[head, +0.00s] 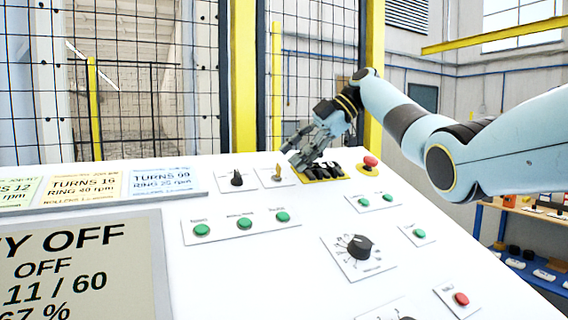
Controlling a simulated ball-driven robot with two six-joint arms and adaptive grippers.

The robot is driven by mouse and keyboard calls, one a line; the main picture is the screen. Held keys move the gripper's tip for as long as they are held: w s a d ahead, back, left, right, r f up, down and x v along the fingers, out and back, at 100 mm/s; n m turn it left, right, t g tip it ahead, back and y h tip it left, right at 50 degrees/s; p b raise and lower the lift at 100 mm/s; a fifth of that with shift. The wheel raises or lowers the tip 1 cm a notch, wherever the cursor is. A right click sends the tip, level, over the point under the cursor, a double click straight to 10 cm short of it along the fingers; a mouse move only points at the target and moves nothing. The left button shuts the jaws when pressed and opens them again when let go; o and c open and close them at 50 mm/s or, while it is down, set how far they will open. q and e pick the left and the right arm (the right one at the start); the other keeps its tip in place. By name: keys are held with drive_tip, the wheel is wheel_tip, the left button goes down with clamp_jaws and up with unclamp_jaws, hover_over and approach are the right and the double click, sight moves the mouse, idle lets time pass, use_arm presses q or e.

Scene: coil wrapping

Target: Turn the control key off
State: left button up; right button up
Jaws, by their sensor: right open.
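The control key (278,173) is a small brass-coloured key standing on a white plate near the far edge of the white control panel (300,290). My right gripper (291,158) reaches in from the right above the far edge, its fingers pointing down and left. Its fingertips are open and empty, just to the upper right of the key; the exact gap to the key is hard to tell. The screen (80,270) at the lower left shows cut-off text ending in "Y OFF", with "OFF" below it. My left gripper is not in view.
A black selector knob (237,179) sits left of the key. A red mushroom button (370,162) and a yellow-based black part (322,172) sit to its right. Green buttons (283,217) and a large rotary knob (359,247) lie nearer. A mesh fence (150,90) stands behind.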

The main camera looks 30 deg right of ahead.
drive_tip(key=v, duration=0.8)
